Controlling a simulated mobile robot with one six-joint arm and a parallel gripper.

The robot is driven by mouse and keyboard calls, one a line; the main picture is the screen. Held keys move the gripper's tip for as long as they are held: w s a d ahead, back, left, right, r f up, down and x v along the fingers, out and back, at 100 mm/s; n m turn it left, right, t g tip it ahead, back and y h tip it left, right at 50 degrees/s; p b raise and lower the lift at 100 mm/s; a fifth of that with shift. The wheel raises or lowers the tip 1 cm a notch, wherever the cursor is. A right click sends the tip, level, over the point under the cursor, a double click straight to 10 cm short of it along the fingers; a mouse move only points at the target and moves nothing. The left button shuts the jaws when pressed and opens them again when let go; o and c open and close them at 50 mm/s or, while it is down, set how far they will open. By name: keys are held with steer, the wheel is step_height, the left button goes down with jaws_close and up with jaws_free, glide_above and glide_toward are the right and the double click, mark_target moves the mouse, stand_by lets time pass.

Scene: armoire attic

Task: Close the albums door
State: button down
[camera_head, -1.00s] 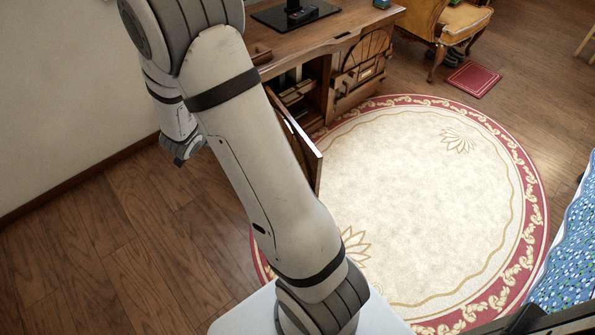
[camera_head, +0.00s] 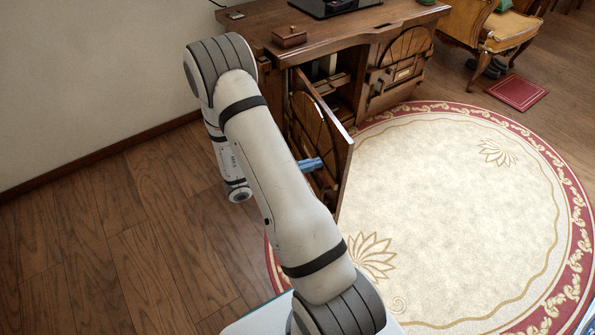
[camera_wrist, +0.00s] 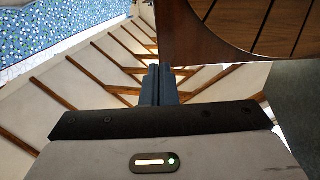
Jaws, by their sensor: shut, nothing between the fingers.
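The albums door (camera_head: 337,165) is a dark wooden cabinet door on the desk. It stands wide open, its free edge toward the round rug and its carved outer face toward my arm. My gripper (camera_head: 312,164) shows as blue fingertips beside that outer face, partly hidden behind my arm. In the wrist view my gripper (camera_wrist: 160,72) is shut and empty, with the door's curved wooden panel (camera_wrist: 235,25) close at the upper right. I cannot tell whether the fingertips touch the door.
The wooden desk (camera_head: 350,38) has an open compartment right of the door. A small wooden box (camera_head: 289,37) sits on its top. The cream and red rug (camera_head: 450,190) and the floor at left (camera_head: 110,230) are clear. An armchair (camera_head: 510,30) stands at upper right.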

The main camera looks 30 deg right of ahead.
mark_target(346, 154)
steer(key=d, duration=0.2)
steer(key=d+b, duration=0.1)
steer(key=d, duration=0.1)
steer(key=s+d+b, duration=0.1)
steer(key=d, duration=0.1)
steer(key=shift+d+f, duration=0.1)
steer(key=shift+f, duration=0.05)
steer(key=shift+s+d, duration=0.1)
steer(key=shift+d, duration=0.55)
steer(key=shift+a, duration=0.1)
